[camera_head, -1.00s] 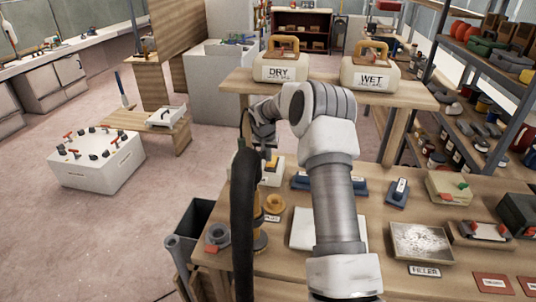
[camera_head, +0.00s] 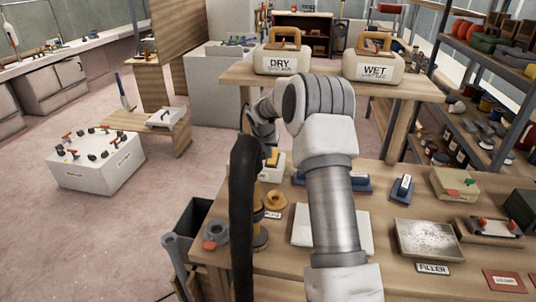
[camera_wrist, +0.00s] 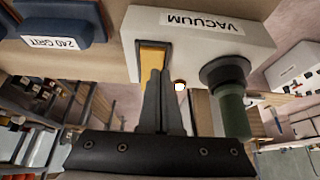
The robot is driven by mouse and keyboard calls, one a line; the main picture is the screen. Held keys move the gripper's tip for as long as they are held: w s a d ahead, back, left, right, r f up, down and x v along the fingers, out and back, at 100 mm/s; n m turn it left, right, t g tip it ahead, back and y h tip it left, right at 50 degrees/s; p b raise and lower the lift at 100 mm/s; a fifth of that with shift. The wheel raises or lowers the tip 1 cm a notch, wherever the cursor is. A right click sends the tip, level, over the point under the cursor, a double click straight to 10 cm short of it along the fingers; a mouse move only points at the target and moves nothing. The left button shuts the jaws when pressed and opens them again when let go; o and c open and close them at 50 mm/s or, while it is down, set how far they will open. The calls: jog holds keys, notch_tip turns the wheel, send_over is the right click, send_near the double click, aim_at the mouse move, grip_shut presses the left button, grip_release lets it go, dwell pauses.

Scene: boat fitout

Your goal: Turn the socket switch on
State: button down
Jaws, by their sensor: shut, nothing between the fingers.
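A white box labelled VACUUM (camera_wrist: 205,32) fills the upper middle of the wrist view, its lettering upside down. An orange-yellow rocker-like strip (camera_wrist: 153,58), which looks like the switch, is set in its face. A dark round fitting with a green hose end (camera_wrist: 232,100) projects beside it. My gripper (camera_wrist: 160,76) is shut and empty, its fingertips over the lower part of the strip; I cannot tell whether they touch it. In the head view the white box (camera_head: 273,174) is partly hidden by my arm and the black hose. Whether the switch is on cannot be told.
The DRY (camera_head: 285,62) and WET (camera_head: 377,68) vacuum boxes stand on a raised shelf behind.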

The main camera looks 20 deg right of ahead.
jog(key=shift+w+d+r, duration=0.25)
jog(key=shift+w+d, duration=0.05)
jog(key=shift+w, duration=0.1)
jog(key=shift+r+p, duration=0.1)
jog(key=shift+p, duration=0.2)
jog(key=shift+r, duration=0.35)
notch_tip(320, 180, up, 3)
jog(key=shift+r+p, duration=0.1)
jog(key=shift+p, duration=0.8)
jog(key=s+a+r+b, duration=0.1)
jog(key=s+a+r, duration=0.3)
jog(key=s+r, duration=0.2)
jog(key=shift+r, duration=0.4)
